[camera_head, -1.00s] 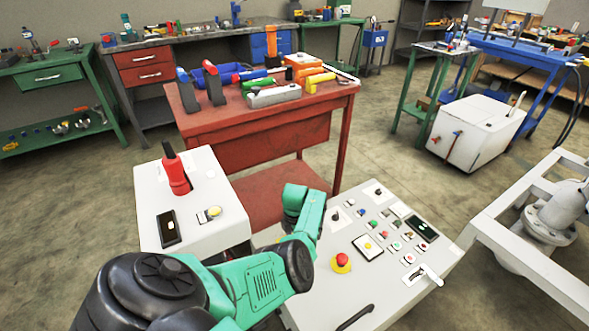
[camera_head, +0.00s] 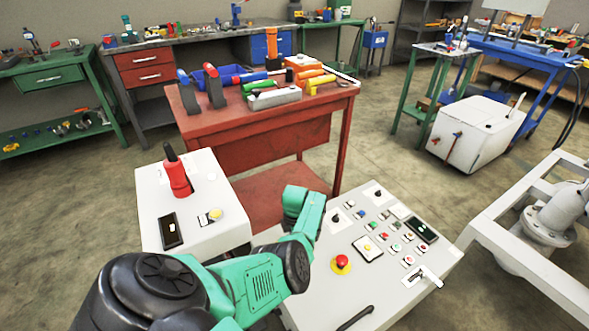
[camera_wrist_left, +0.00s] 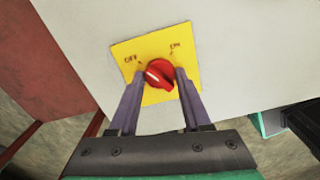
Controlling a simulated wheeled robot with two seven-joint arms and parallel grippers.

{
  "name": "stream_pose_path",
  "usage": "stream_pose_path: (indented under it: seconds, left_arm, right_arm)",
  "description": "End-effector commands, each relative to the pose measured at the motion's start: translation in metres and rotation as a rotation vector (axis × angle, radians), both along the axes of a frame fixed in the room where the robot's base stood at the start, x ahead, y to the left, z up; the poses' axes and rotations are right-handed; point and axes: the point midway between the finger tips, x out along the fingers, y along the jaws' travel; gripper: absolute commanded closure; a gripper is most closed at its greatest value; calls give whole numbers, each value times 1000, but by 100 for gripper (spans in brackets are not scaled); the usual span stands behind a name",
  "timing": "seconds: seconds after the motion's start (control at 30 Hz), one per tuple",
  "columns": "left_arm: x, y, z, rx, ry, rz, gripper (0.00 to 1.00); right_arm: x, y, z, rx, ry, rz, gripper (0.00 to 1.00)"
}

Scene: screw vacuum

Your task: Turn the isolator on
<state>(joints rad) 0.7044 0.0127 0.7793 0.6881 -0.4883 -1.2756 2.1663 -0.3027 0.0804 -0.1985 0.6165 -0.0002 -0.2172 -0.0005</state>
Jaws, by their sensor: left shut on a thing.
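The isolator is a red rotary knob (camera_wrist_left: 162,77) on a yellow plate (camera_wrist_left: 190,62) marked OFF at left and ON at right, on a pale panel in the left wrist view. The white mark on the knob lies on the side toward OFF. My left gripper (camera_wrist_left: 160,80) has one finger on each side of the knob and is shut on it. In the head view my green left arm (camera_head: 265,282) reaches toward the console, but its gripper and the isolator are hidden. My right gripper is not in view.
The pale console (camera_head: 325,290) carries buttons, a red emergency stop (camera_head: 342,261) and a black handle (camera_head: 355,318). A white box (camera_head: 205,235) with a red handheld device (camera_head: 178,178) stands left. Behind is a red table (camera_head: 260,125) with tools. A white frame (camera_head: 520,270) stands right.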

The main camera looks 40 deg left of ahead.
Motion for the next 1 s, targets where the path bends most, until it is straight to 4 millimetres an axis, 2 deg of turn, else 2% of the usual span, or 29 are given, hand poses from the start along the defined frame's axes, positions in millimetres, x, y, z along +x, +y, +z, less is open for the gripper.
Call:
stream_pose_path:
  seconds: [1.0]
  left_arm:
    - [1, 0, 1, 0, -1, -950, 100]
  right_arm:
    - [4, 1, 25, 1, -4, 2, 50]
